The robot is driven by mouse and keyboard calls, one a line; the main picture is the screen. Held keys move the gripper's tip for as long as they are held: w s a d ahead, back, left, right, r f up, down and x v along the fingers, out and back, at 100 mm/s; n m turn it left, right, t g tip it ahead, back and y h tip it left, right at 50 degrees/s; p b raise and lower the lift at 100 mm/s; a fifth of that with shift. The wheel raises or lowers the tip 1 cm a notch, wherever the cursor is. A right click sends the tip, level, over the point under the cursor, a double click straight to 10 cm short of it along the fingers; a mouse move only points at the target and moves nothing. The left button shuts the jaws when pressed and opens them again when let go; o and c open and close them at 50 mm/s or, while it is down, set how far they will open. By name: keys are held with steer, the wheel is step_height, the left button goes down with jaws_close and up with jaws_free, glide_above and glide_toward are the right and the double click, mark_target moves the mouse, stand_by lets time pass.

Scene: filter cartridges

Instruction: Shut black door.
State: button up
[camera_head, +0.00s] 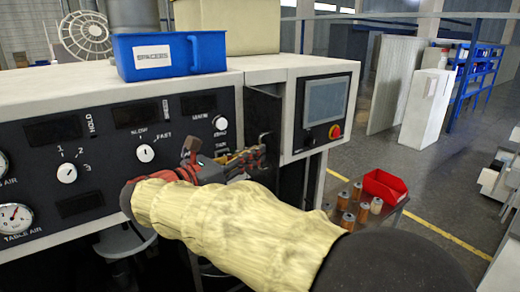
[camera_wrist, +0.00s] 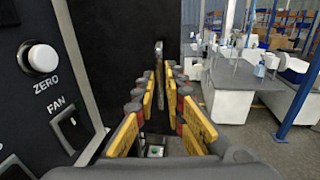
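The black door (camera_head: 263,112) is a dark panel between the dial console and the screen unit, partly hidden behind my gripper in the head view. In the wrist view the door (camera_wrist: 110,40) fills the middle, with a slim metal handle (camera_wrist: 159,52) near its right side. My gripper (camera_head: 262,156) is at the door, its yellow-padded fingers pointing at it. In the wrist view the fingers of my gripper (camera_wrist: 162,76) are apart, with the handle between or just beyond the tips. I cannot tell whether they touch it. How far the door stands open is unclear.
The dial console (camera_head: 110,155) is left of my gripper; the screen unit (camera_head: 323,105) is right. A blue SPACERS bin (camera_head: 170,55) sits on top. A low table with several cartridges (camera_head: 343,201) and a red bin (camera_head: 383,186) stands right of my arm. Floor is open beyond.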

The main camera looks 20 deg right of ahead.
steer(key=shift+x, duration=1.35)
steer(key=shift+c, duration=0.8)
jaws_close()
steer(key=shift+d, duration=0.1)
